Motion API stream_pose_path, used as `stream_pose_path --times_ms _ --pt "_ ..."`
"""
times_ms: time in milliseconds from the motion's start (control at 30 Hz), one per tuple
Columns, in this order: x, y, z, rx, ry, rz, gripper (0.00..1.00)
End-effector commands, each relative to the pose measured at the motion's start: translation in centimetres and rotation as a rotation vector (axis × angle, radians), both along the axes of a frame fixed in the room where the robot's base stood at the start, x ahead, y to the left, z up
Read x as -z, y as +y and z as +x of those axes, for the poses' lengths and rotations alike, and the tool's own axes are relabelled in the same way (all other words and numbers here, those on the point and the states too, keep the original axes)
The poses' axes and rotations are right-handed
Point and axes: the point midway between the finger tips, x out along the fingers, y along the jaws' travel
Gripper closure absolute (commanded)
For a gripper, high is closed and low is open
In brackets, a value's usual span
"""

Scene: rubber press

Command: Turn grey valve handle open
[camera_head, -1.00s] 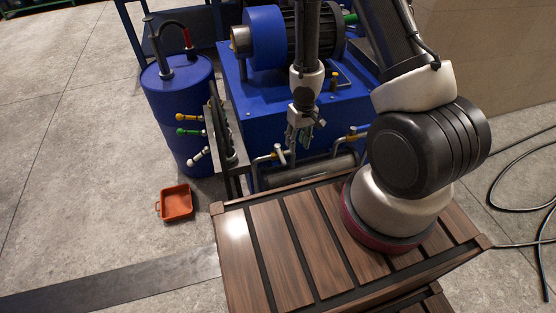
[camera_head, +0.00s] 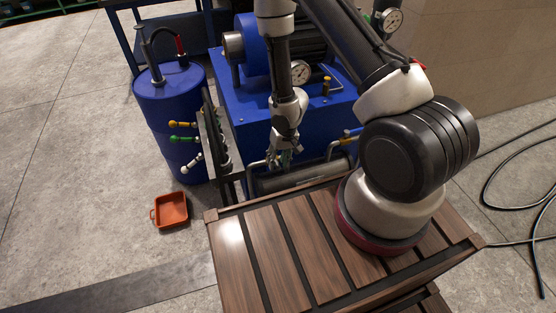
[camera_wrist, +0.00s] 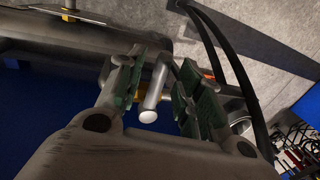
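The grey valve handle (camera_wrist: 154,92) is a short rod with a pale round end in the wrist view. My gripper (camera_wrist: 158,78) is open, with one green-padded finger on each side of the handle. Gaps seem to show on both sides, but I cannot tell for sure whether a pad touches it. In the head view my gripper (camera_head: 284,158) points down at the pipework in front of the blue machine (camera_head: 315,115). The handle is largely hidden behind the gripper there.
A rack with yellow, green and white handles (camera_head: 207,130) stands to the left, beside a blue drum (camera_head: 170,95). An orange tray (camera_head: 171,211) lies on the floor. A dark cylinder (camera_head: 300,176) lies low by the pipes.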

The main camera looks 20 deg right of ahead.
Motion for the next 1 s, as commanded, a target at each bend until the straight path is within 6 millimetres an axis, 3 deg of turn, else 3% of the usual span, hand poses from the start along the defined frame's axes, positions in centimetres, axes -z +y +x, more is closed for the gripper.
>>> stream_pose_path --times_ms 67,267,300,667,1000 --pt "0.0 0.0 0.0 0.000 0.000 0.000 0.64" --pt "0.0 0.0 0.0 0.000 0.001 0.000 0.98" --pt "0.0 0.0 0.0 0.000 0.001 0.000 1.00" --pt "0.0 0.1 0.0 0.018 0.001 0.000 1.00" --pt "0.0 1.3 0.0 0.198 0.001 -0.001 1.00"
